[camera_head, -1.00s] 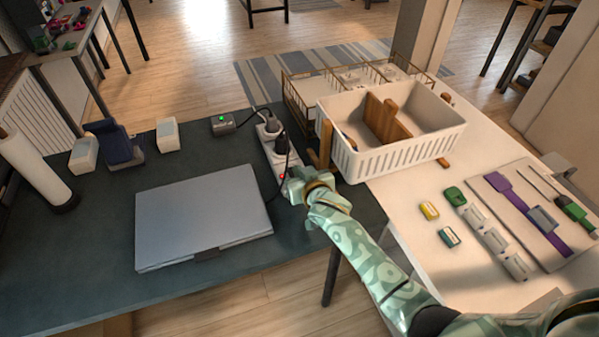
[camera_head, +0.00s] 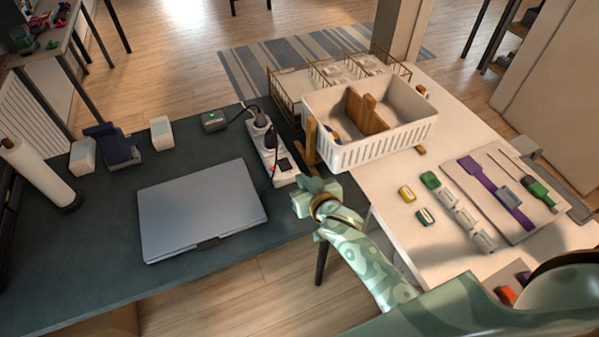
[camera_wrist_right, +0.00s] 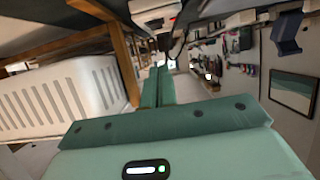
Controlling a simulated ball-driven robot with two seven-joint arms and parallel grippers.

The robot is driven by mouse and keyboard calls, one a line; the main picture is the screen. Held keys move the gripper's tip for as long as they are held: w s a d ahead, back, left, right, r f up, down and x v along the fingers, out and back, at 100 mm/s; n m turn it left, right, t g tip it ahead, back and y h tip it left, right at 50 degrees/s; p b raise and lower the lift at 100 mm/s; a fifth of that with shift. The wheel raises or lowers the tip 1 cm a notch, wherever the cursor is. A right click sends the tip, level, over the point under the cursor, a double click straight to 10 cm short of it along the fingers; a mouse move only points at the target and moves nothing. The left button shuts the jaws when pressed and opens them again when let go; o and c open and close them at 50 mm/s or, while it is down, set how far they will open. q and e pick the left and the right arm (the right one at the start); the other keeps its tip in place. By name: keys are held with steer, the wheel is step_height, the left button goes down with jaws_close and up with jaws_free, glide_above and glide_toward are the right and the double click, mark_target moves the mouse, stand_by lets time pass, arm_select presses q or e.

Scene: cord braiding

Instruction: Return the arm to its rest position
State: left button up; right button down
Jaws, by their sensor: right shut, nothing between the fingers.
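My right arm, patterned in green, comes in from the lower right in the head view. My left gripper is out of view.
A white basket (camera_head: 385,140) with wooden dividers stands on a wooden stand behind my gripper. A closed laptop (camera_head: 200,210) lies on the dark table (camera_head: 95,270). The white table (camera_head: 400,235) holds small boxes and a tool board. A gap separates the tables in front.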

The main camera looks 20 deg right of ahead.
stand_by(0.5)
steer(key=s+d+r+n+g+h, duration=0.2)
steer(key=s+d, duration=0.1)
steer(key=s, duration=0.5)
steer(key=s+d+r+n+g+h, duration=0.1)
steer(key=s+d+r+n+g, duration=0.2)
steer(key=s, duration=0.5)
steer(key=s+d+r+n+g+h, duration=0.1)
steer(key=s+d+n+g+h, duration=0.1)
steer(key=s+d, duration=0.35)
steer(key=s+a+f+g+y, duration=0.1)
steer(key=s+a+f, duration=0.1)
steer(key=f, duration=0.6)
steer(key=s+a+f+g+y, duration=0.1)
steer(key=s+a+f, duration=0.1)
steer(key=f, duration=0.7)
steer(key=s+a+f+g+y, duration=0.1)
steer(key=s+a+f, duration=0.1)
steer(key=f, duration=0.6)
steer(key=s+f+m+g+y, duration=0.1)
steer(key=s+f+m+g, duration=0.2)
steer(key=s+f, duration=1.3)
steer(key=s, duration=0.4)
steer(key=shift+s+d+f+m+y, duration=0.15)
steer(key=shift+f+m+y, duration=0.15)
steer(key=shift+f, duration=0.1)
